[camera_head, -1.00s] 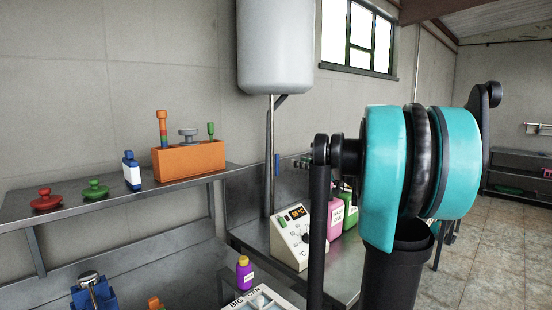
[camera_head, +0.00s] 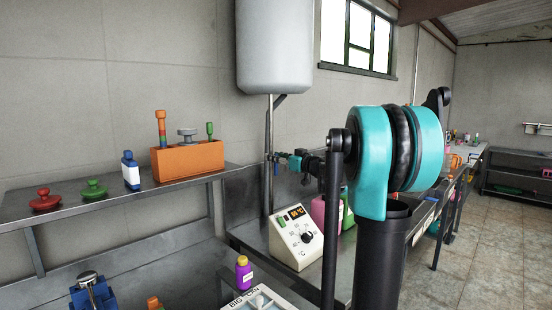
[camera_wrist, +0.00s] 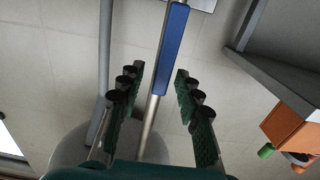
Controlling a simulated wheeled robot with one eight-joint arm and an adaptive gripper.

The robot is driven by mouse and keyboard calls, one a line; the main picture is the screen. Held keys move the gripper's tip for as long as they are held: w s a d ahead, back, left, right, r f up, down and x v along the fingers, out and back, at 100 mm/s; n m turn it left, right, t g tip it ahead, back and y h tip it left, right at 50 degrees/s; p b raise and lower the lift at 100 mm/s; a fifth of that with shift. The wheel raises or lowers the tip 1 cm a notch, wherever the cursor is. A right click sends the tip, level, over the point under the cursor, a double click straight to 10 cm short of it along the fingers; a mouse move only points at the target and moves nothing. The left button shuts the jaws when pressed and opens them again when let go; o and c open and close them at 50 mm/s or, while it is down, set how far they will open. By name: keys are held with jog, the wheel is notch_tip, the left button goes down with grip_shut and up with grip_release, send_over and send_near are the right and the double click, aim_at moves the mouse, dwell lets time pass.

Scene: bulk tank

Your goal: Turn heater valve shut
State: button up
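The heater (camera_head: 275,45) is a pale tank high on the wall, with a thin grey pipe (camera_head: 270,130) running down from it. The blue valve handle (camera_head: 276,169) is small on that pipe in the head view. In the wrist view the blue handle (camera_wrist: 172,45) is a long bar on a thin metal stem. My gripper (camera_head: 278,157) is at the pipe, close to the handle. In the wrist view my gripper (camera_wrist: 158,75) is open, one finger on each side of the handle's line. The handle seems apart from both fingers; its depth between them is unclear.
An orange caddy (camera_head: 190,162) stands on the left metal shelf (camera_head: 110,200) with a white-and-blue bottle (camera_head: 131,172) and red and green knobs. A control box (camera_head: 296,238) and pink bottle (camera_head: 318,212) stand on the bench below my arm. A purple bottle (camera_head: 243,275) is lower.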

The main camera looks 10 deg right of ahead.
grip_shut()
jog(key=shift+d, duration=0.1)
dwell(0.5)
jog(key=w+d+f+m, duration=0.3)
jog(key=d+f+m, duration=0.2)
jog(key=m, duration=1.3)
jog(key=shift+w+f, duration=0.35)
jog(key=shift+f, duration=0.4)
